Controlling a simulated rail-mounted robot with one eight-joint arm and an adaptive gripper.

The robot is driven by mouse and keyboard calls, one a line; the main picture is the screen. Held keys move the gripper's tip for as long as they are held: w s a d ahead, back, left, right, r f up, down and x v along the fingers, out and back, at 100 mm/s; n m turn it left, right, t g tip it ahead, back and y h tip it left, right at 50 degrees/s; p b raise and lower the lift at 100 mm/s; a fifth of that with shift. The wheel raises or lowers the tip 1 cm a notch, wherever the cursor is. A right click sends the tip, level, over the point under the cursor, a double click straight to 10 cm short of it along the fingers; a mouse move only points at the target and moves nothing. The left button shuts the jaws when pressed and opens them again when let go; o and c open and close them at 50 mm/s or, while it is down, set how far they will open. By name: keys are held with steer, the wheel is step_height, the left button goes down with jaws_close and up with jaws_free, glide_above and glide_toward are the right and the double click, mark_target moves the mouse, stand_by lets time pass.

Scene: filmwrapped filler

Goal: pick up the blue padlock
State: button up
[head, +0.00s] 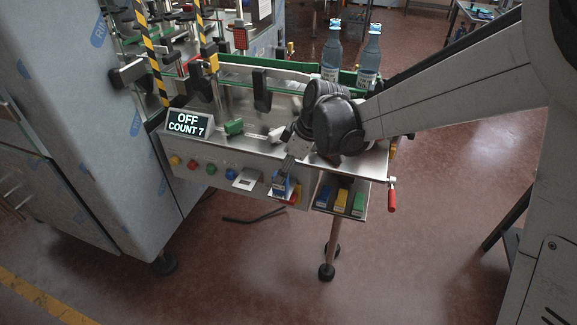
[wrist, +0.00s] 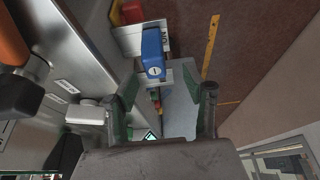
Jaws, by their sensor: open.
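In the wrist view the padlock (wrist: 153,53) shows a round keyhole face and sits on a pale plate with partly readable lettering. My gripper (head: 286,168) is close above the padlock in the head view, partly hidden by my wrist. In the wrist view my gripper (wrist: 168,88) is open and empty. The padlock is beyond the fingertips, slightly left of the middle of the gap. No contact shows.
A small tray (head: 320,207) at the right holds blue, yellow and green blocks. A red-handled lever (head: 392,195) is beside it. Two bottles (head: 331,52) (head: 370,55) stand on the conveyor. A display (head: 188,123) reads OFF, COUNT 7. The floor in front is mostly clear.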

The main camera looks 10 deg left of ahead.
mark_target(281, 187)
steer(key=shift+x, duration=1.1)
steer(key=shift+w+x, duration=0.2)
steer(key=shift+x, duration=1.05)
steer(key=shift+w+x, duration=0.2)
steer(key=shift+x, duration=1.1)
steer(key=shift+r, duration=0.1)
jaws_close()
